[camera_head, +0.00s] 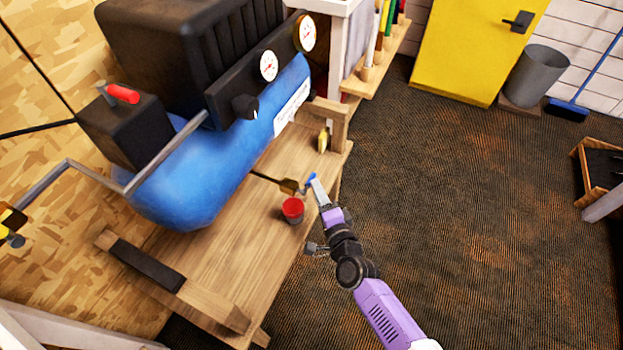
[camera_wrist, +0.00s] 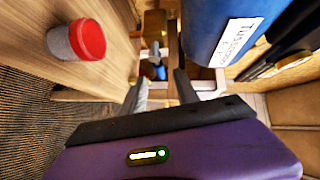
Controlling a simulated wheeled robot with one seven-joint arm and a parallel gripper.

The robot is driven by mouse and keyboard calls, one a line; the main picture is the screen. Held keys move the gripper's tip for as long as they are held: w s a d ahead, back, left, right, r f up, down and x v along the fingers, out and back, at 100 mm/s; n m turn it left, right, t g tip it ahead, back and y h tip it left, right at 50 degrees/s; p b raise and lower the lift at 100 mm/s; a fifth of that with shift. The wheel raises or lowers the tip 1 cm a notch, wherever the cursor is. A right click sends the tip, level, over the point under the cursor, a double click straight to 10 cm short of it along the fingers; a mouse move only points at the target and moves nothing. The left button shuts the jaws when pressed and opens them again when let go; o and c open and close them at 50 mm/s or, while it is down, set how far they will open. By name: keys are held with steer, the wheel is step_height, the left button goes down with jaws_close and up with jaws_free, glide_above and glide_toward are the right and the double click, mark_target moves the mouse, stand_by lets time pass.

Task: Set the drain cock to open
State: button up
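The drain cock is a small brass body (camera_head: 289,186) on the end of a thin dark pipe from under the blue tank, with a small blue lever (camera_head: 312,178) at its right. My gripper (camera_head: 314,183) is at the blue lever, low above the bench edge. In the wrist view, the two fingers of my gripper (camera_wrist: 161,88) stand apart, and a small blue piece (camera_wrist: 160,72), likely the lever, shows between them and farther ahead. I cannot tell whether a finger touches it. The lever's exact angle is too small to read.
A grey cup with a red top (camera_head: 292,210) stands on the wooden bench (camera_head: 235,255) close to my gripper; it also shows in the wrist view (camera_wrist: 77,41). The blue compressor tank (camera_head: 190,175) is left of it.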

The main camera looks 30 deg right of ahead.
mark_target(311, 178)
steer(key=b+x, duration=0.1)
steer(key=x, duration=0.5)
jaws_close()
steer(key=shift+s, duration=0.1)
stand_by(1.3)
